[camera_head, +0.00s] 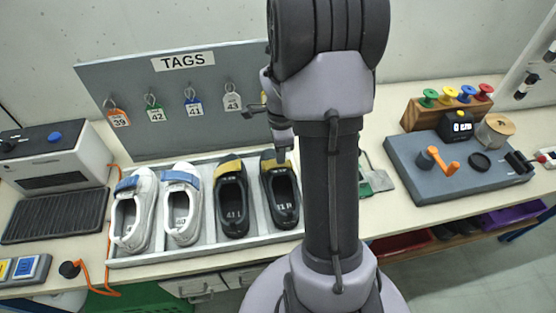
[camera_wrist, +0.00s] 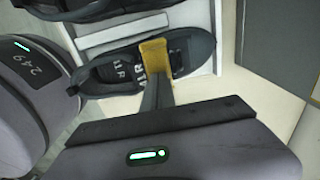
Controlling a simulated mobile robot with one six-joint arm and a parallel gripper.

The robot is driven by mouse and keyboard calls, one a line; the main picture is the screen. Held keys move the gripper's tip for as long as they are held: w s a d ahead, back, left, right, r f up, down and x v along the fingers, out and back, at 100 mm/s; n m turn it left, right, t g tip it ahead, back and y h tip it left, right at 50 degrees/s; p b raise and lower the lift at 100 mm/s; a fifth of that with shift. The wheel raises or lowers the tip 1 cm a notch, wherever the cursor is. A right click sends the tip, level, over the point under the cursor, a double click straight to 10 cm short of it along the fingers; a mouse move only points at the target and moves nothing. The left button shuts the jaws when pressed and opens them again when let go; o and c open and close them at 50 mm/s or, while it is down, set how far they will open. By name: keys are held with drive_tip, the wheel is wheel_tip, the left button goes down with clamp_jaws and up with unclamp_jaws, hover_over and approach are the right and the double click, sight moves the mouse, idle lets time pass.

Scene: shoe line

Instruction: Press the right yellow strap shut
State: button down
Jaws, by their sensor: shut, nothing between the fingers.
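The right yellow strap (camera_head: 267,161) is on the right black shoe (camera_head: 282,205), which lies in the tray. In the wrist view the strap (camera_wrist: 154,58) crosses the black shoe (camera_wrist: 118,70). My gripper (camera_head: 283,152) is at the strap end of this shoe and hides part of the strap in the head view. In the wrist view my gripper's shut, empty fingers (camera_wrist: 157,92) overlap the strap's near end. I cannot tell whether they touch it or whether the strap lies fully flat. The left yellow strap (camera_head: 230,167) lies across the other black shoe (camera_head: 232,205).
The grey tray (camera_head: 205,246) also holds two white shoes (camera_head: 180,210) with blue straps. Behind it stands a tag board (camera_head: 130,95) with hanging tags. A grey box device (camera_head: 50,155) is at left. A grey board (camera_head: 415,165) with an orange crank is at right.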

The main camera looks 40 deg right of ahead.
wheel_tip(320, 180, up, 9)
drive_tip(key=p, duration=0.6)
idle(0.3)
drive_tip(key=s+a+r+n+t+b, duration=0.2)
drive_tip(key=a+r+n+b, duration=0.15)
drive_tip(key=a+n, duration=0.45)
drive_tip(key=s+a+r+n+t+b, duration=0.25)
drive_tip(key=a+n+b, duration=0.25)
drive_tip(key=a, duration=0.7)
drive_tip(key=s+a+n+t+y+b, duration=0.1)
drive_tip(key=s+a+n+y+b, duration=0.1)
drive_tip(key=s+a+n, duration=0.5)
drive_tip(key=shift+s+a+b, duration=0.15)
drive_tip(key=shift+s+b, duration=0.35)
drive_tip(key=shift+b, duration=0.05)
